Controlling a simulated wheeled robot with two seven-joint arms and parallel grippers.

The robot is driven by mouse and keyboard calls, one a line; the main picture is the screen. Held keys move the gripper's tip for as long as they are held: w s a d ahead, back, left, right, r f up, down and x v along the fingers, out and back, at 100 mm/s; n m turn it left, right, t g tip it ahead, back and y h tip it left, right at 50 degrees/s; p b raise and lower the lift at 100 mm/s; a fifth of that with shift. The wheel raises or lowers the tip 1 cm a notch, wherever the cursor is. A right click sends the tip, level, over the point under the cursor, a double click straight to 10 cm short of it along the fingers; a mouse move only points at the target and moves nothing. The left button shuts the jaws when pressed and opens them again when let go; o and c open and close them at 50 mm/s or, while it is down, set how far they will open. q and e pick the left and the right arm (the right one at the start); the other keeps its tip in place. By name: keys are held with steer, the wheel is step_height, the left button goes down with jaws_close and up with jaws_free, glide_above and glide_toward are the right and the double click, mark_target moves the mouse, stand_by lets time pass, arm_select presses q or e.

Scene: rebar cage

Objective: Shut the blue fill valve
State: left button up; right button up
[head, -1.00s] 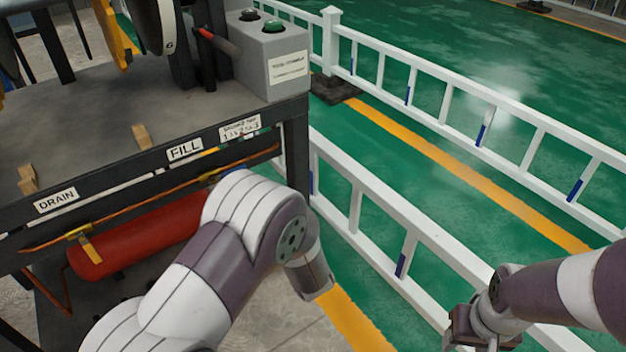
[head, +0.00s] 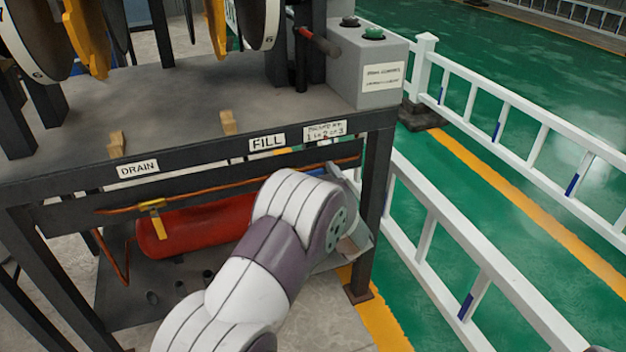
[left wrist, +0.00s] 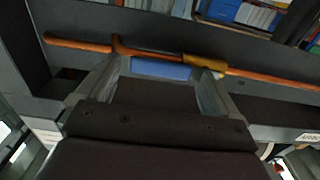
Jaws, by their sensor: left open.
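The blue fill valve handle (head: 318,171) shows as a small blue strip below the FILL label (head: 267,142), partly hidden by my left arm. In the left wrist view, the blue handle (left wrist: 160,70) lies across the space between the fingers of my left gripper (left wrist: 158,78). The fingers are open, one on each side of it; I cannot tell whether they touch it. An orange-brown pipe with a yellow fitting (left wrist: 203,62) runs just beyond. In the head view my left forearm and wrist hide most of this gripper. My right gripper is out of view.
A yellow drain handle (head: 153,207) hangs below the DRAIN label (head: 138,168). A red cylinder (head: 190,229) lies under the dark bench (head: 180,95). A bench leg (head: 372,220) stands close right of my wrist. White railings (head: 440,220) border the green floor.

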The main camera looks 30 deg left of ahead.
arm_select(q)
steer(key=shift+c, duration=0.3)
steer(key=c, duration=1.5)
steer(key=shift+o, duration=0.2)
steer(key=shift+m+p, duration=0.3)
steer(key=shift+p, duration=0.45)
steer(key=s+a+f+m+p, duration=0.2)
steer(key=f+m+p, duration=0.4)
steer(key=m+p, duration=0.8)
steer(key=shift+s+a+m, duration=0.4)
steer(key=shift+s+m, duration=0.25)
steer(key=shift+m, duration=0.95)
steer(key=shift+s, duration=0.1)
